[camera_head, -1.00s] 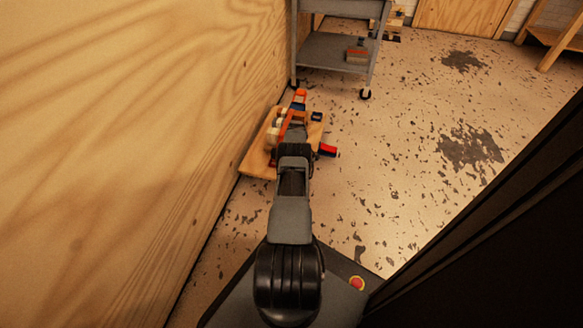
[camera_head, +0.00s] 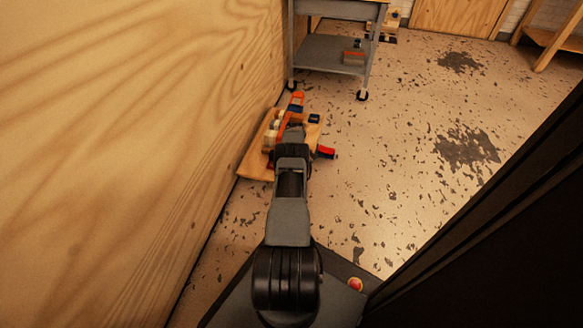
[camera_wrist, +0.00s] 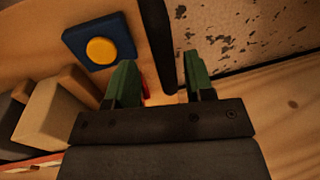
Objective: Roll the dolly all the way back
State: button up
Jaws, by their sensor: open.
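The dolly appears to be the low wooden board (camera_head: 252,164) on the floor beside the plywood wall, with several coloured objects on it. My gripper (camera_head: 293,129) is over the board's middle in the head view, and my arm hides part of the load. In the wrist view, the green fingers of my gripper (camera_wrist: 158,82) are apart. A dark bar (camera_wrist: 160,35) runs up between them; I cannot tell if they touch it. A blue block with a yellow disc (camera_wrist: 98,47) and pale wooden blocks (camera_wrist: 55,105) lie left of the fingers.
The plywood wall (camera_head: 130,120) runs close along the left. A grey wheeled cart (camera_head: 330,55) stands beyond the dolly. A red object (camera_head: 326,152) shows at the board's right. Speckled floor (camera_head: 400,150) is clear to the right, and a dark panel (camera_head: 510,250) fills the lower right.

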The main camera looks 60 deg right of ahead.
notch_tip(320, 180, up, 12)
jog(key=d+p, duration=0.2)
jog(key=p, duration=0.1)
jog(key=shift+w+r, duration=0.2)
jog(key=shift+w, duration=0.2)
jog(key=shift+d, duration=0.1)
